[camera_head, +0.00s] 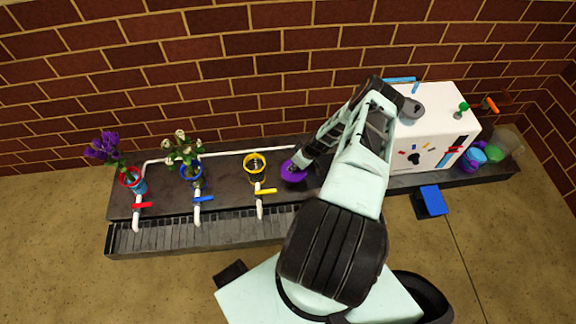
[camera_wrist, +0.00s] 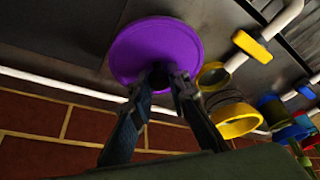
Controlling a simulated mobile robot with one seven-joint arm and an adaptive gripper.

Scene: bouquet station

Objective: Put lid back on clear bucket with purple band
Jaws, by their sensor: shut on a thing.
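A round purple lid (camera_wrist: 152,45) fills the upper middle of the wrist view, seen from its top side. My gripper (camera_wrist: 163,75) is shut on the small handle at the lid's centre. In the head view the purple lid (camera_head: 293,172) shows at the tip of my gripper (camera_head: 301,161), over the dark counter right of the yellow-banded bucket. I cannot make out the clear bucket with the purple band; the lid or my arm may hide it. I cannot tell whether the lid touches anything below it.
A yellow-banded clear bucket (camera_head: 255,166) stands close left of the lid. Blue (camera_head: 191,172) and red (camera_head: 132,180) buckets with flowers stand farther left. Taps and a drain grate (camera_head: 180,232) run along the front. A white box (camera_head: 432,130) stands right, with coloured items (camera_head: 478,153) beyond.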

